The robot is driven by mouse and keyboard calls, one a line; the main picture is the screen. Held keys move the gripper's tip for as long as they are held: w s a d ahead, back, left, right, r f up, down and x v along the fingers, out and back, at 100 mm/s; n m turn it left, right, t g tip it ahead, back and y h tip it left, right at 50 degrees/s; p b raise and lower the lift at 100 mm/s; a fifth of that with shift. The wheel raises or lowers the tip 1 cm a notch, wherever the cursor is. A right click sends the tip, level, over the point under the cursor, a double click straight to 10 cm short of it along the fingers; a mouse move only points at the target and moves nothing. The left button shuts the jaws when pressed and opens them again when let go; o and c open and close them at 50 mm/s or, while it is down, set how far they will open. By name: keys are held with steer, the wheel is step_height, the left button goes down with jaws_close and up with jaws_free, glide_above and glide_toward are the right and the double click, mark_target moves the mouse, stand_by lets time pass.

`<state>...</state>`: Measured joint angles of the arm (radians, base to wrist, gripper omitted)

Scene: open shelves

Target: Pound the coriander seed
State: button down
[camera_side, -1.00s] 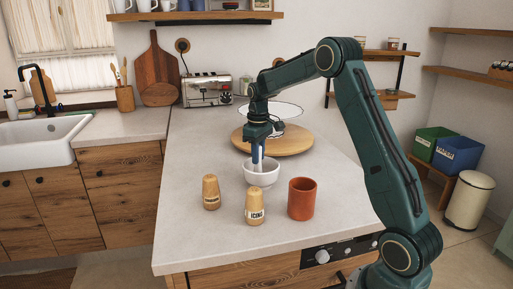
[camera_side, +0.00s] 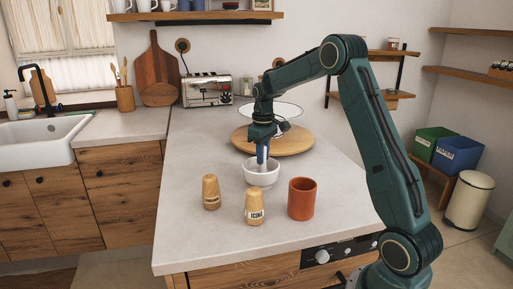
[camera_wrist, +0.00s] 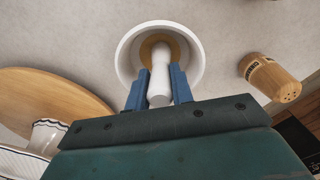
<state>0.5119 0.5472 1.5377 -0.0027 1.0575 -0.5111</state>
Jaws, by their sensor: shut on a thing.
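A white mortar bowl (camera_side: 262,175) stands on the counter below my gripper. In the wrist view the mortar (camera_wrist: 128,52) shows a tan layer, perhaps the coriander seed (camera_wrist: 152,42), at its bottom. My gripper (camera_side: 263,158) points down over the mortar, its blue fingers shut on a white pestle (camera_wrist: 160,75). The pestle's lower end is inside the bowl, over the tan layer. Whether its tip touches the bottom I cannot tell. The near wall hides the inside of the bowl in the side view.

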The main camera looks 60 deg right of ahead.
steer(key=shift+d+f, duration=0.1)
steer(key=shift+d, duration=0.3)
steer(key=shift+w+a, duration=0.1)
steer(key=shift+a, duration=0.05)
steer(key=shift+w+a, duration=0.2)
steer(key=shift+w, duration=0.05)
steer(key=shift+s+d, duration=0.35)
stand_by(0.5)
steer(key=shift+w, duration=0.15)
steer(key=shift+w, duration=0.55)
